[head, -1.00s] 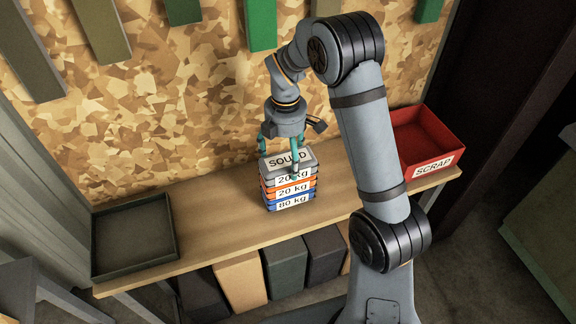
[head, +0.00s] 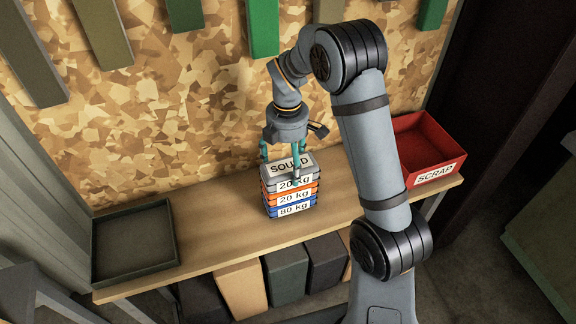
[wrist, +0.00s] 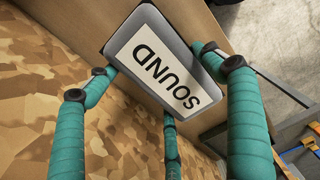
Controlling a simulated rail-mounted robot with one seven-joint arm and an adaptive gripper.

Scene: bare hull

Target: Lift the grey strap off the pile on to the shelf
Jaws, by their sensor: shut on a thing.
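The grey strap (head: 291,166) is a flat grey slab on top of the pile, with a white label reading SOUND on its top and 20 kg on its front. Below it lie an orange slab (head: 268,193) and a blue slab (head: 272,212). My gripper (head: 283,168) is above the pile, its teal fingers shut around the grey strap's sides. In the wrist view the grey strap (wrist: 152,64) sits between the fingers, SOUND label facing the camera. I see no clear gap between it and the orange slab.
The pile stands on a long wooden surface (head: 225,216) against a patterned wall. A dark empty tray (head: 171,232) is at its left end and a red SCRAP bin (head: 410,160) at its right. Bare wood lies between tray and pile. Several bins stand underneath.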

